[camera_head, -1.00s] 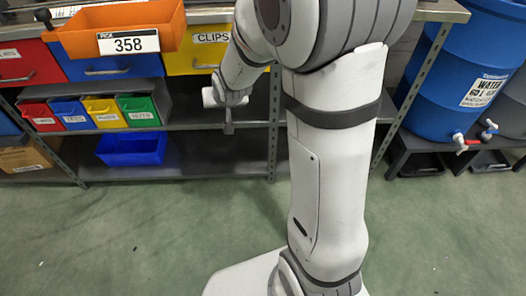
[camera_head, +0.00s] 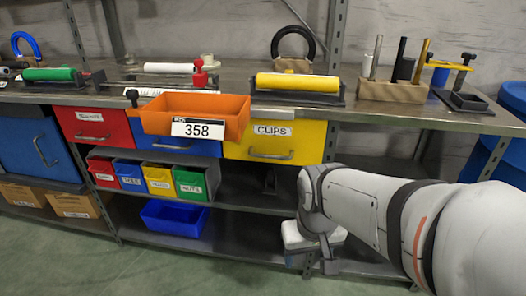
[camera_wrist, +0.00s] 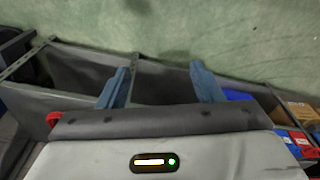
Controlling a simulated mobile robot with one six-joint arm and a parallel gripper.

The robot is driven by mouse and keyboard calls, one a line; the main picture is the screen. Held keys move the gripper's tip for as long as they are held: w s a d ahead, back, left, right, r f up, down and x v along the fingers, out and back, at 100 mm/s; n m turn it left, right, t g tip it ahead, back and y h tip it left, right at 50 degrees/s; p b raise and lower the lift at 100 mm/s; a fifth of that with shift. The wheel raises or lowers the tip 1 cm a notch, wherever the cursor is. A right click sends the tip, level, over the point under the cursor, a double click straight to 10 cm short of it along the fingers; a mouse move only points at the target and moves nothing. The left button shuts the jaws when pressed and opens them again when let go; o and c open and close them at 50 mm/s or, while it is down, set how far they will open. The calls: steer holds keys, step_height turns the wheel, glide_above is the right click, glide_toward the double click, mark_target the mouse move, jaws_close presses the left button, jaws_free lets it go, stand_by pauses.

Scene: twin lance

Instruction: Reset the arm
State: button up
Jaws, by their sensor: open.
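My gripper shows in the wrist view (camera_wrist: 160,85) with its two bluish fingers wide apart and nothing between them. It points down at the lower shelves and the green floor. In the head view my arm comes in from the right, and its wrist end (camera_head: 316,240) is in front of the shelving, below the yellow CLIPS drawer (camera_head: 275,141). The fingertips are hard to make out in the head view.
An orange bin (camera_head: 196,114) labelled 358 sticks out at the workbench (camera_head: 228,93) front. Small coloured bins (camera_head: 188,183) and a blue tray (camera_head: 175,217) sit on the shelves below. Blue barrels (camera_head: 508,155) stand at right. Green floor (camera_head: 60,255) is free at left.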

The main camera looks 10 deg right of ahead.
step_height(320, 180, up, 33)
steer(key=t+p, duration=0.1)
steer(key=p, duration=2.8)
steer(key=shift+s+r+p, duration=0.15)
steer(key=shift+s+p, duration=0.2)
steer(key=shift+s, duration=0.1)
